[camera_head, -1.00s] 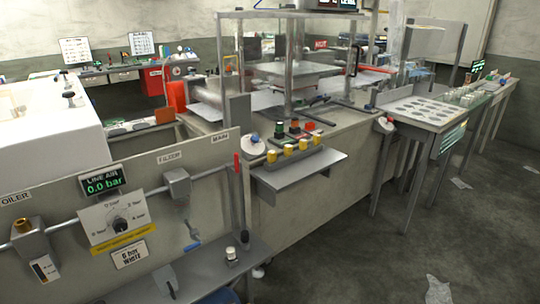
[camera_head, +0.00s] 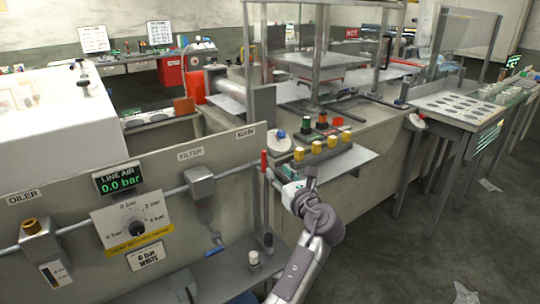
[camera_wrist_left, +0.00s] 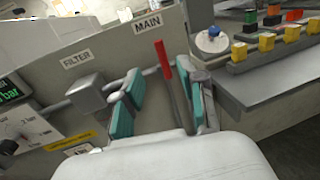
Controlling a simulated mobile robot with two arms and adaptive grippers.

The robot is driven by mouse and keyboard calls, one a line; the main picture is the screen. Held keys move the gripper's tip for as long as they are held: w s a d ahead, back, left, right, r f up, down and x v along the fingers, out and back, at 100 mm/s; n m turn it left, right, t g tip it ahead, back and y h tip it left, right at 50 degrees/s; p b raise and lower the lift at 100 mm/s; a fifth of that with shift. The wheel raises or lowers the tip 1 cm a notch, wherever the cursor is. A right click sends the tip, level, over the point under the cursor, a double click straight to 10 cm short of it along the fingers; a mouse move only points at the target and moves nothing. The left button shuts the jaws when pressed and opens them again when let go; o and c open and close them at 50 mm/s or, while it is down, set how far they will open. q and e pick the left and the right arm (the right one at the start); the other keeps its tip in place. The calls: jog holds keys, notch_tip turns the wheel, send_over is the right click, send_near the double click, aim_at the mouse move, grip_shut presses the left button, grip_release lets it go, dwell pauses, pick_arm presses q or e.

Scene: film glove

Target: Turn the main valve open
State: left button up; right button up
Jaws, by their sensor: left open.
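The main valve shows as an upright red lever (camera_head: 264,162) on the pipe at the panel's right end. In the left wrist view the red lever (camera_wrist_left: 163,60) stands below the MAIN label (camera_wrist_left: 147,23). My left gripper (camera_head: 281,180) is at the lever's right in the head view. In the wrist view my left gripper (camera_wrist_left: 163,104) is open, its teal pads spread to either side of the lever's lower part. I cannot tell whether they touch it. The line air display (camera_head: 118,178) reads 0.0 bar. My right gripper is out of view.
A filter block (camera_head: 200,186) sits on the pipe left of the lever. A regulator dial (camera_head: 134,227) and an oiler (camera_head: 32,238) are further left. A shelf with yellow buttons (camera_head: 317,147) stands close on the right. Open floor lies at the lower right.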

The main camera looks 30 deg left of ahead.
aim_at(265, 157)
pick_arm(q)
jog(key=x, duration=1.1)
jog(key=shift+w+f, duration=0.1)
grip_shut()
